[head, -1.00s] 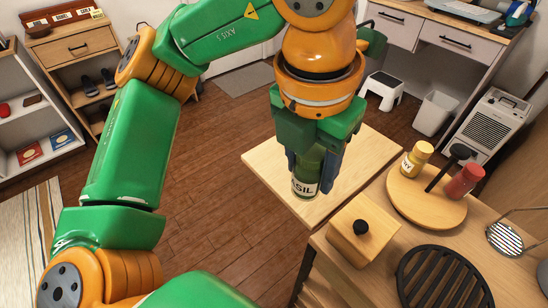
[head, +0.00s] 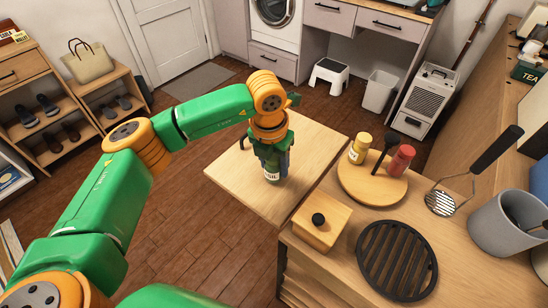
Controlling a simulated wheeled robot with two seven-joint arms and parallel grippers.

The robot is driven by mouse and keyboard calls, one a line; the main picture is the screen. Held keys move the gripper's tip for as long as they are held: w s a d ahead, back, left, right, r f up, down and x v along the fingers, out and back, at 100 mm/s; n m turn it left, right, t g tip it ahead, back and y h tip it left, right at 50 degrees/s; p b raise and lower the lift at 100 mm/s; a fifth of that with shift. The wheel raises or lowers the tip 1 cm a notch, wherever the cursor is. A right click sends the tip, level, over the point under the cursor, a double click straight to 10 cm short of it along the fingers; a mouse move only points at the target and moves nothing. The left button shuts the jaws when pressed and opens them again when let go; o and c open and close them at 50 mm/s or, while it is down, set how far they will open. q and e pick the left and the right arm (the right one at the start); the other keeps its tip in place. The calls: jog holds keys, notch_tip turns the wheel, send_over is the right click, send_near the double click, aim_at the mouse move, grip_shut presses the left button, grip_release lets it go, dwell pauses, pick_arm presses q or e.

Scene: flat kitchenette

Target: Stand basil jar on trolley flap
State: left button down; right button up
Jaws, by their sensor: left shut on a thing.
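The basil jar (head: 271,175) is a green jar with a pale label, of which the end of the lettering shows. It is upright in the head view, over the trolley flap (head: 238,185), a light wooden board beside the trolley top. My left gripper (head: 272,160) points down and is shut on the jar's upper part. The jar's lid is hidden by the gripper. I cannot tell whether the jar's base touches the flap. My right gripper is not in view.
A round wooden stand (head: 372,187) holds a yellow jar (head: 360,148) and a red jar (head: 401,160). A wooden box with a black knob (head: 321,226) and a black round grate (head: 397,259) are on the trolley top. The flap is otherwise clear.

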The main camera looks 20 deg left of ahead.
pick_arm(q)
jog(key=shift+f, duration=0.2)
jog(key=shift+c, duration=1.5)
grip_release()
jog(key=shift+r, duration=0.1)
jog(key=shift+r, duration=0.3)
jog(key=r, duration=0.3)
jog(key=s+r+b, duration=0.1)
jog(key=r, duration=0.3)
jog(key=r+b, duration=0.1)
jog(key=r, duration=0.2)
jog(key=shift+s+a+r, duration=0.1)
jog(key=shift+s+r, duration=0.1)
jog(key=shift+r, duration=0.1)
jog(key=shift+s+r, duration=0.1)
jog(key=shift+r, duration=0.4)
